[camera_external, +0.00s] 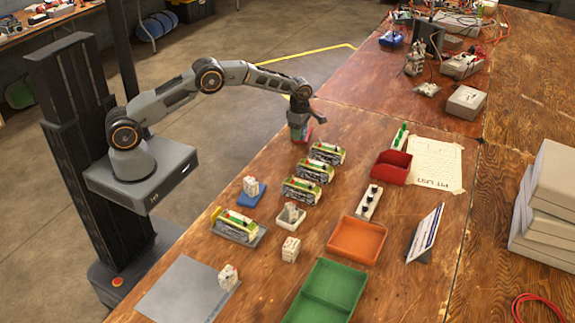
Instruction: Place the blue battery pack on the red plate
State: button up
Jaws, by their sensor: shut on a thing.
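My gripper (299,116) is at the end of my outstretched arm, fingers down, over the left edge area of the wooden bench. It is shut on a small block (297,134) with a pale blue-grey face. This may be the blue battery pack; it is too small to be sure. A patch of red shows at the block's right side. I cannot tell whether this is part of the block or the red plate behind it. I also cannot tell whether the block touches the bench. No red plate shows clearly elsewhere.
Green-and-yellow packs (314,170) stand in a row in front of the gripper. A blue plate (245,200) bears a white block. A red bin (390,174), an orange tray (357,240) and a green tray (325,290) stand to the right and front. Bare wood lies right of my gripper.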

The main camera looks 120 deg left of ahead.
jog(key=shift+f, duration=0.1)
jog(key=o, duration=1.2)
jog(key=shift+c, duration=0.2)
notch_tip(320, 180, up, 12)
jog(key=shift+r, duration=0.2)
